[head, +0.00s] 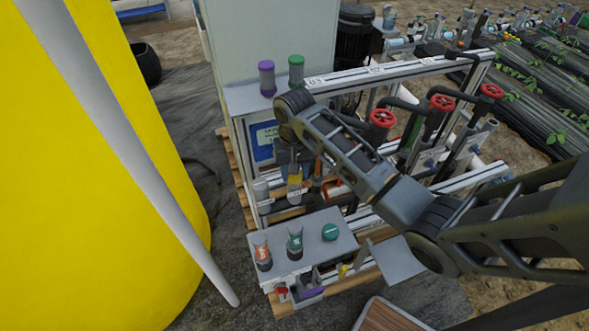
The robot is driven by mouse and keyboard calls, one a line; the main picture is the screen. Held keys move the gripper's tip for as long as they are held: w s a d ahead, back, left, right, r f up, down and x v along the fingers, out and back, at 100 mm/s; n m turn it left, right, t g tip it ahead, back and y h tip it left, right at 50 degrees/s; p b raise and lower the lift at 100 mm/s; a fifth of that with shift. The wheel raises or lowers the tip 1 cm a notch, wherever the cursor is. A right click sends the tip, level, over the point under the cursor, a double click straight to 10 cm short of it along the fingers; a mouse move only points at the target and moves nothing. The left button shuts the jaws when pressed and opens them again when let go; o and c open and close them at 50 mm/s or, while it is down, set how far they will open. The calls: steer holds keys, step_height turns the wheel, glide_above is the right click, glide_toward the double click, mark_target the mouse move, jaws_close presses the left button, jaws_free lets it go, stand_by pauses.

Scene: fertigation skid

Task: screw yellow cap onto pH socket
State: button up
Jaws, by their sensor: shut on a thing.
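My gripper (293,167) points down over the skid's lower rail, at the left end of the frame. It is shut on the yellow cap (294,184), which hangs upright below the fingers. A grey part shows at the yellow cap's lower end. I cannot tell whether it belongs to the cap or is the pH socket behind or under it. The socket itself is not clearly made out; the arm and the small size hide the detail.
A purple-topped (267,78) and a green-topped cylinder (296,75) stand on the upper shelf. An orange-labelled (262,253) and a teal-labelled cylinder (295,242) stand on the lower grey shelf (318,256), beside a green disc (330,231). Red valve handwheels (382,118) stand right. A yellow tank (90,170) fills the left.

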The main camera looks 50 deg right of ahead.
steer(key=shift+r+p, duration=0.1)
steer(key=shift+p, duration=0.3)
steer(key=shift+m, duration=0.4)
steer(key=shift+m+p, duration=1.1)
steer(key=shift+p, duration=0.05)
steer(key=shift+m+p, duration=0.3)
steer(key=shift+p, duration=0.05)
steer(key=shift+m+p, duration=0.7)
steer(key=shift+m, duration=0.5)
